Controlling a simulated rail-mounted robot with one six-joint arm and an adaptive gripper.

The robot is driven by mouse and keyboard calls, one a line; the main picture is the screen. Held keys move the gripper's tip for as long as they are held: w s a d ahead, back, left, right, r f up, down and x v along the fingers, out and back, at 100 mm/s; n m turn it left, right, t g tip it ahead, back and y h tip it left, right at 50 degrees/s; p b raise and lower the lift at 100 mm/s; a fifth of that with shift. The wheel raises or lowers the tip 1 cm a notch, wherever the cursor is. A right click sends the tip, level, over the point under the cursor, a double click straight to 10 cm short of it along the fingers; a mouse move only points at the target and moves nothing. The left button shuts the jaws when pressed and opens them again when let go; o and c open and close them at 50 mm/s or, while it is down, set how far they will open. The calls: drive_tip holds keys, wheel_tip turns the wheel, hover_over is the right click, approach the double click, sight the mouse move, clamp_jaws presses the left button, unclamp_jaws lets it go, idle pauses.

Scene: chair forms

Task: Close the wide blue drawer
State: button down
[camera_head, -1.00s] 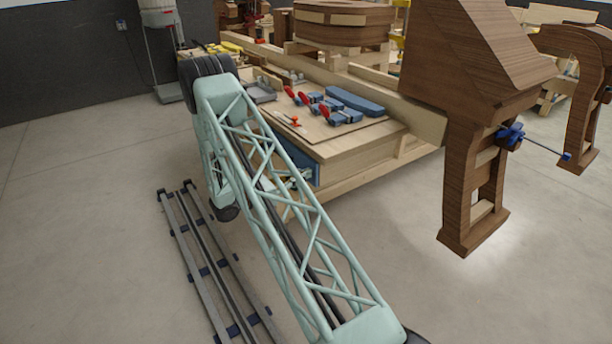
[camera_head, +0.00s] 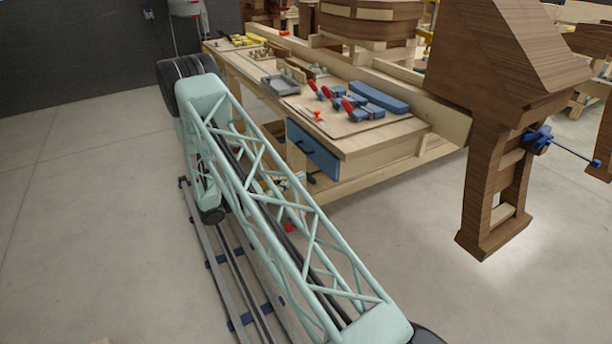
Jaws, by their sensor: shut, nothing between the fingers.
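The wide blue drawer (camera_head: 325,164) is in the left-facing end of the wooden workbench (camera_head: 385,143), right of my lattice arm. Its blue front shows under the bench top, with a dark handle on it. I cannot tell from this angle how far the front stands out from the bench. My arm runs from the upper left to the lower right, and its lattice passes in front of the area left of the drawer. My gripper cannot be made out in this view.
Blue and red clamps (camera_head: 345,105), a blue block (camera_head: 378,97) and a grey tray (camera_head: 281,85) lie on the bench. A large brown wooden form (camera_head: 487,195) stands at right. Floor rails (camera_head: 235,272) run beneath my arm. The floor at left is clear.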

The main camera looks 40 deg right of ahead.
drive_tip(key=shift+v, duration=0.9)
drive_tip(key=s+a+r+m+y, duration=0.3)
drive_tip(key=s+a+r, duration=0.15)
drive_tip(key=r, duration=0.45)
drive_tip(key=s+a+r+m+g+y, duration=0.1)
drive_tip(key=s+a+r+m+y, duration=0.2)
drive_tip(key=s+r, duration=0.4)
drive_tip(key=s+a+r+m+y, duration=0.2)
drive_tip(key=s+a+r, duration=0.3)
drive_tip(key=r, duration=0.5)
drive_tip(key=s+a+r+m+t+y, duration=0.2)
drive_tip(key=s+a+r+t+y, duration=0.1)
drive_tip(key=s+a, duration=0.5)
drive_tip(key=s+a+r+m+t+y, duration=0.2)
drive_tip(key=s+a+r, duration=0.3)
drive_tip(key=s+a, duration=0.3)
drive_tip(key=s+a+r+m+t+y, duration=0.3)
drive_tip(key=s+a, duration=0.5)
drive_tip(key=a, duration=0.6)
wheel_tip(320, 180, up, 2)
drive_tip(key=shift+r+t+y, duration=0.1)
drive_tip(key=shift+t+y, duration=0.6)
drive_tip(key=shift+t, duration=0.1)
idle(0.6)
